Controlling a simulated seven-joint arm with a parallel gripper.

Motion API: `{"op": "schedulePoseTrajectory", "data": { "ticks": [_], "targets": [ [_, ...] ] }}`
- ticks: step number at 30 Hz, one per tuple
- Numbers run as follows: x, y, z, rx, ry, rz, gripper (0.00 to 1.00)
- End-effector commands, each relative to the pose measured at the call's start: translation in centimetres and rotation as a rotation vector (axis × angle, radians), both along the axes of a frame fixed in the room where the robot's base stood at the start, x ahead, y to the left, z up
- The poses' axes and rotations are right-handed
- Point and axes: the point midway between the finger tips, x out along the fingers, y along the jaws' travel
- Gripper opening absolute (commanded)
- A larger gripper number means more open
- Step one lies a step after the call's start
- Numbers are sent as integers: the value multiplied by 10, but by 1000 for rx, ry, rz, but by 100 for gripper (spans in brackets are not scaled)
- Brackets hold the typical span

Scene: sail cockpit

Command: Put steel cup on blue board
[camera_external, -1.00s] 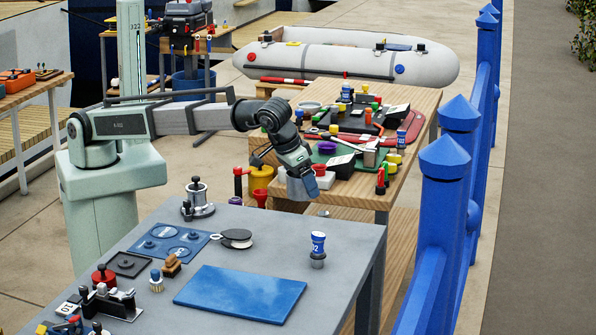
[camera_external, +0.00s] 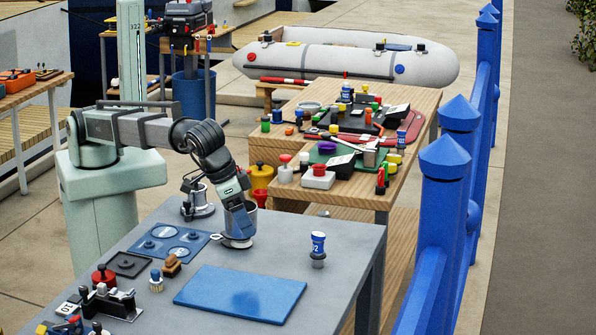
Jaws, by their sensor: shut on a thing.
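My gripper (camera_external: 238,232) points down over the grey table, at the right of the blue panel with round recesses. The blue board (camera_external: 225,287) lies flat and bare on the table, nearer the camera than my gripper.
A blue-topped grey piece (camera_external: 317,250) stands right of the board. A brown block (camera_external: 171,266), a brush-like piece (camera_external: 156,281) and a black clamp (camera_external: 110,302) stand to its left. A steel fitting (camera_external: 198,200) stands at the table's far edge.

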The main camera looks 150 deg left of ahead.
Motion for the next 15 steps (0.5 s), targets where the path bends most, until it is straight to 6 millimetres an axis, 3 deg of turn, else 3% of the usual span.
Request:
{"op": "schedulePoseTrajectory", "data": {
  "ticks": [1,6,10,15],
  "targets": [
    [19,-16,2,0,1,-22,35],
    [61,-52,6,0,-1,-73,35],
    [83,-50,10,0,-3,-77,35],
    [97,-49,13,1,-8,-82,35]
  ]
}}
